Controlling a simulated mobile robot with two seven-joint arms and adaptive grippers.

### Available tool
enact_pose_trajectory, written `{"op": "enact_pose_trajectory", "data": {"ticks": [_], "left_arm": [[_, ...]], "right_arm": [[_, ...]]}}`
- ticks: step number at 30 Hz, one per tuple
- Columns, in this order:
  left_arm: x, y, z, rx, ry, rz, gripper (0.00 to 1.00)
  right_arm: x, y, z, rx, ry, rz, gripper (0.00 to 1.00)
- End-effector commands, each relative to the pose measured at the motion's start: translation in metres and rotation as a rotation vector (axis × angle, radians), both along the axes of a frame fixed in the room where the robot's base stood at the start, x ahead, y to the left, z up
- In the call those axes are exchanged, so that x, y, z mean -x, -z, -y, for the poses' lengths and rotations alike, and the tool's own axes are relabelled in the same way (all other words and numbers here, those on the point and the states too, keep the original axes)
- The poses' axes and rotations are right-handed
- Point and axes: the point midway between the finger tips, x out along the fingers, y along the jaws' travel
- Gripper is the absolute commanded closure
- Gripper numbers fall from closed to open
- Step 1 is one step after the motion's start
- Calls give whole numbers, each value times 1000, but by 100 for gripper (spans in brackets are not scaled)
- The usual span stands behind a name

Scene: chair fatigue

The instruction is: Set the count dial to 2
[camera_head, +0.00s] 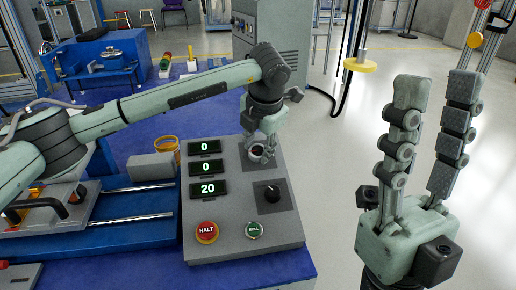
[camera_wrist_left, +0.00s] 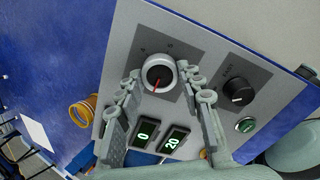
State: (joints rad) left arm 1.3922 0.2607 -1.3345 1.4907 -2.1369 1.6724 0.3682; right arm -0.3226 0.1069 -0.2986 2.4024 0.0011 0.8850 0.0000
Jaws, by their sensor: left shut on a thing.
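The grey control panel (camera_head: 229,221) carries two dials. My left gripper (camera_head: 262,143) is shut on the upper dial (camera_head: 257,153), with a finger on each side of its rim. The lower dial (camera_head: 271,193) is a black knob, free of any gripper. Three displays read 0 (camera_head: 205,147), 0 (camera_head: 205,167) and 20 (camera_head: 208,189). My right gripper (camera_head: 436,84) is open and empty, fingers up, right of the panel.
A red HALT button (camera_head: 207,232) and a green ROLL button (camera_head: 253,230) sit at the panel's near edge. A yellow ring-shaped cup (camera_head: 166,147) and a grey block (camera_head: 151,166) stand left of the panel. Open floor lies to the right.

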Motion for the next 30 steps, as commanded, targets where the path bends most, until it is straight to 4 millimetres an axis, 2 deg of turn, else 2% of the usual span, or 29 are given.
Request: {"op": "enact_pose_trajectory", "data": {"ticks": [11,12,16,25,30], "left_arm": [[0,0,-1,1,-6,-1,92],[0,0,-1,1,-6,-1,58],[0,0,0,2,-6,0,42],[0,-1,0,1,-4,0,42],[6,-18,2,4,-4,2,42]], "right_arm": [[0,0,0,1,0,0,60],[0,0,0,1,0,0,60],[0,0,0,0,0,0,60],[0,0,0,3,-1,0,60],[0,0,0,2,0,0,60]]}}
